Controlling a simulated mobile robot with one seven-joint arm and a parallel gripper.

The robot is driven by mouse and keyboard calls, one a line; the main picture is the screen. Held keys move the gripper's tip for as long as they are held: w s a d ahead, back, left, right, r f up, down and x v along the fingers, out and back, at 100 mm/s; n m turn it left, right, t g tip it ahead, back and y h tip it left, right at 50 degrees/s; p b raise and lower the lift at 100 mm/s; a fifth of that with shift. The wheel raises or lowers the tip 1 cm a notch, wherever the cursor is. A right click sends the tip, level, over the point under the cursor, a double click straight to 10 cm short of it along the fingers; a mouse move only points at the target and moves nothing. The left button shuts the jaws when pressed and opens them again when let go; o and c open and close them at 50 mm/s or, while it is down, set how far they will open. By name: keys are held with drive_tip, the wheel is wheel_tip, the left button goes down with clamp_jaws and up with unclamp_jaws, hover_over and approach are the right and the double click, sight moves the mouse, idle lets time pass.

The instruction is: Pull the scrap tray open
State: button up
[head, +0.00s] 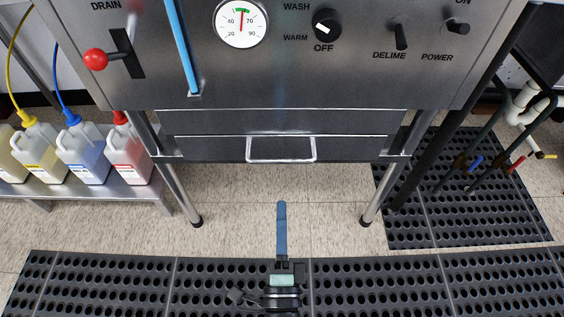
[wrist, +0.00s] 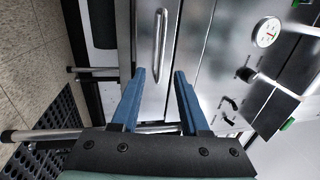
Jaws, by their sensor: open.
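The scrap tray (head: 205,149) is a wide dark metal front low under the steel dish machine, with a pale U-shaped bar handle (head: 281,160) at its middle. The tray looks pushed in under the machine. My gripper (head: 281,206) is in front of and below the handle in the head view, apart from it; only one blue finger shows clearly there. In the wrist view my gripper (wrist: 160,72) shows two blue fingers spread with nothing between them. The handle (wrist: 160,45) lies ahead, in line with the gap. Its lower end is close to the fingertips' level in the picture.
The control panel has a red-knobbed drain lever (head: 96,59), a gauge (head: 241,23) and knobs. Chemical jugs (head: 85,155) stand on a low shelf at the left. Machine legs (head: 180,195) flank the tray. Black rubber mats (head: 120,285) cover the floor in front; pipes (head: 525,105) are at right.

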sight(281, 160)
drive_tip(key=shift+w+r+b, duration=0.4)
drive_tip(key=shift+w+b, duration=0.4)
drive_tip(key=shift+w, duration=1.2)
drive_tip(key=shift+w+r+b, duration=0.45)
drive_tip(key=shift+w+b, duration=0.4)
drive_tip(key=shift+w, duration=1.15)
drive_tip(key=shift+w+r+b, duration=0.4)
drive_tip(key=shift+w+b, duration=0.4)
drive_tip(key=shift+w, duration=1.2)
drive_tip(key=shift+c, duration=0.2)
clamp_jaws()
